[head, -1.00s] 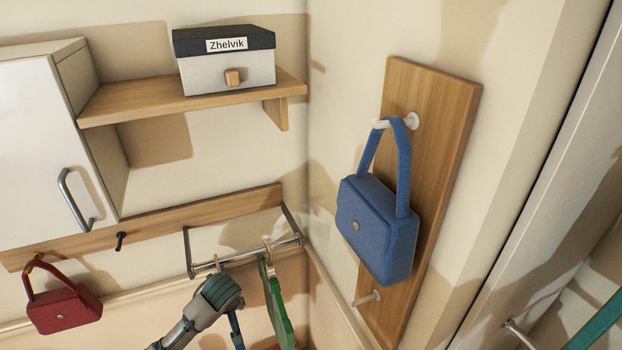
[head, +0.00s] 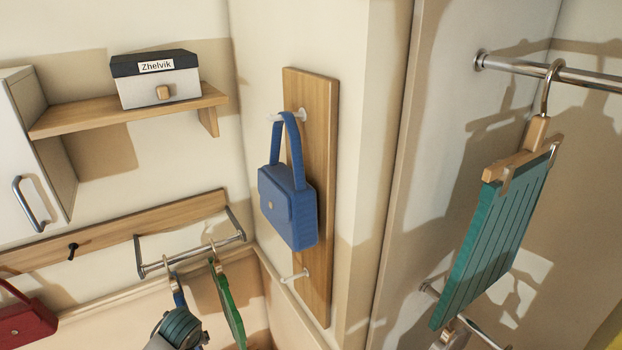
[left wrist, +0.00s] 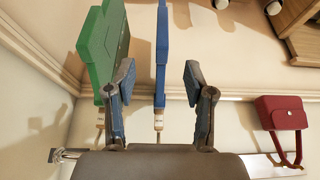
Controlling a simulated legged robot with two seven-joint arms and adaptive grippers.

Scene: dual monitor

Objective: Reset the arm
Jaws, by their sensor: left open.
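My left gripper (left wrist: 160,78) is open in the left wrist view. A thin blue hanging piece (left wrist: 161,45) shows between its spread fingers, with gaps on both sides. A green hanging piece (left wrist: 103,50) is beside the left finger; I cannot tell if they touch. In the head view, part of my left arm (head: 178,328) shows at the bottom, below the short metal rail (head: 195,258). The blue piece (head: 179,296) and green piece (head: 227,303) hang from that rail. The left fingertips are not clear there. My right gripper is not visible.
A blue bag (head: 288,205) hangs on a wooden wall board (head: 320,160). A red bag (head: 25,320) hangs lower left. A labelled box (head: 158,85) sits on a shelf (head: 120,112). A teal slatted piece (head: 497,240) hangs from the closet rail (head: 590,77) at right.

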